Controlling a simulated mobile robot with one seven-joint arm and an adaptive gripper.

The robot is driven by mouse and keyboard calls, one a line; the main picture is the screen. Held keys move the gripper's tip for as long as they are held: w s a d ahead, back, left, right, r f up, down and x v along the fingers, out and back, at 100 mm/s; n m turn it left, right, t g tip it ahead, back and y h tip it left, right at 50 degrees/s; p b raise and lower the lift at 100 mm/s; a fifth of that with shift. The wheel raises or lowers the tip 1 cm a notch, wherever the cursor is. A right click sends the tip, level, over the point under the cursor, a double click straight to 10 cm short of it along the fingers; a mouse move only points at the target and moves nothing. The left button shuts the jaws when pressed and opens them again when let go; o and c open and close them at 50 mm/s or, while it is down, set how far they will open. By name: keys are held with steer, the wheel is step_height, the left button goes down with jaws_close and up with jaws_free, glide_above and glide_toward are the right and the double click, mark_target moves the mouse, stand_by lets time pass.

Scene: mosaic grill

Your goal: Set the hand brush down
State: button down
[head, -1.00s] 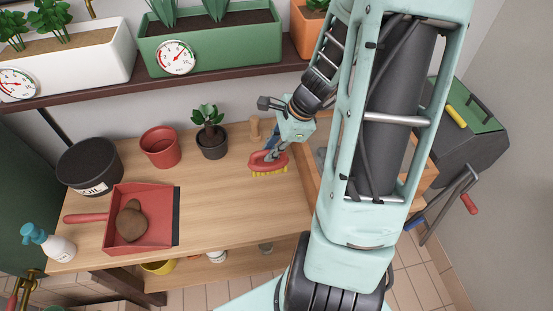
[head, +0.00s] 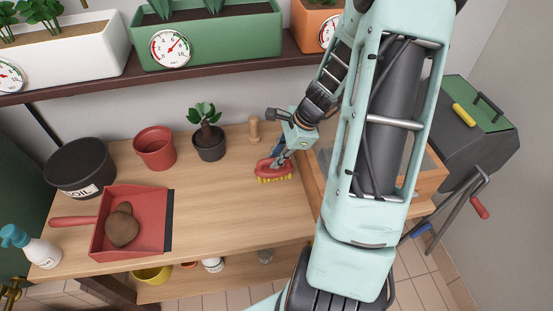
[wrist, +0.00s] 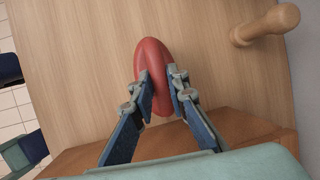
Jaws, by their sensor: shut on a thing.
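The hand brush (head: 272,171) has a red body and yellow bristles that face down. It is at the right part of the wooden bench, just left of the wooden box. My gripper (head: 283,160) is shut on its red body from above. In the wrist view the red back of the hand brush (wrist: 152,65) shows between the two fingers of my gripper (wrist: 160,92). The bristles are hidden there. The bristles are at or very near the bench top (head: 225,215); I cannot tell whether they touch it.
A wooden peg-like tool (head: 254,130) stands behind the brush. A small potted plant (head: 208,143), a red pot (head: 154,148) and a black soil pot (head: 80,167) stand along the back. A red dustpan (head: 100,240) with a brown lump lies left. The bench middle is clear.

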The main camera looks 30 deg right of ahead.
steer(key=shift+f, duration=0.2)
steer(key=c, duration=1.9)
jaws_free()
steer(key=shift+r, duration=0.1)
steer(key=shift+r, duration=0.25)
steer(key=v, duration=1.1)
steer(key=shift+s+r+p, duration=0.15)
steer(key=shift+r+p, duration=0.15)
steer(key=shift+r, duration=0.1)
